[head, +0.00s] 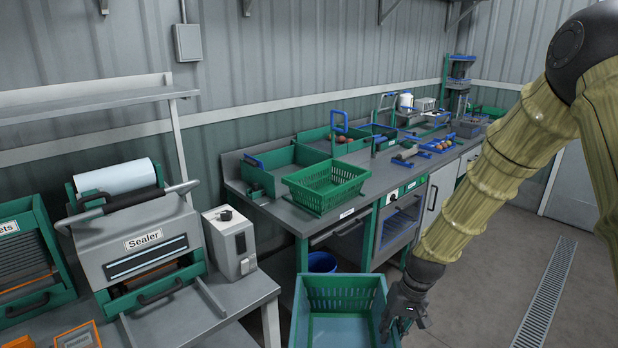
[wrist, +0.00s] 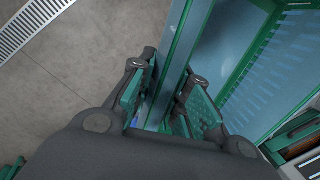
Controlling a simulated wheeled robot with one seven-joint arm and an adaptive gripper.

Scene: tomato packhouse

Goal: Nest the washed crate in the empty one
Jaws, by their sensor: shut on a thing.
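A green slotted crate (head: 340,296) with a bluish floor is at the bottom of the head view, low in front of the bench and cut off by the frame edge. My gripper (head: 402,318) is shut on its right wall. In the wrist view my gripper (wrist: 162,108) has one finger on each side of the crate wall (wrist: 180,45). The crate looks empty inside. What lies under it is hidden. A second green slotted crate (head: 327,182), also empty-looking, sits upright on the grey bench. I cannot tell which crate is the washed one.
The bench (head: 300,212) also holds green trays (head: 290,168) and blue-handled tools behind the second crate. A sealer (head: 150,250) and a grey box (head: 230,242) stand on the left table. A blue bucket (head: 322,262) is under the bench. The floor (head: 480,300) at right is clear beside a drain.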

